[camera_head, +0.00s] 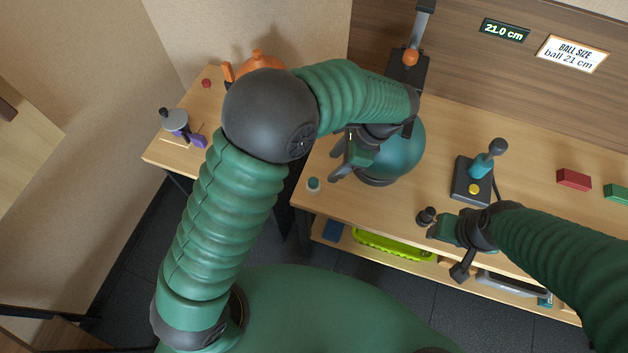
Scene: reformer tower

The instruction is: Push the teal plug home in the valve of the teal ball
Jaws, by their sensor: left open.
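The teal ball (408,158) sits on the table on a dark ring-like base, partly hidden by my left arm and gripper. My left gripper (338,160) is open at the ball's left side, its fingertips pointing left, away from the ball. A small pale-teal-topped piece (314,184) stands on the table near its front left edge, below and left of those fingertips; it may be the plug. I cannot make out the ball's valve. My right gripper (437,232) is near the table's front edge, right of the ball; its finger opening is unclear.
A control box with a joystick and yellow button (473,188) stands right of the ball. Red (574,180) and green (616,194) blocks lie farther right. A dark pump-like fixture (408,68) stands behind the ball. A display (504,30) reads 21.0 cm. A lower shelf holds a lime tray (394,246).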

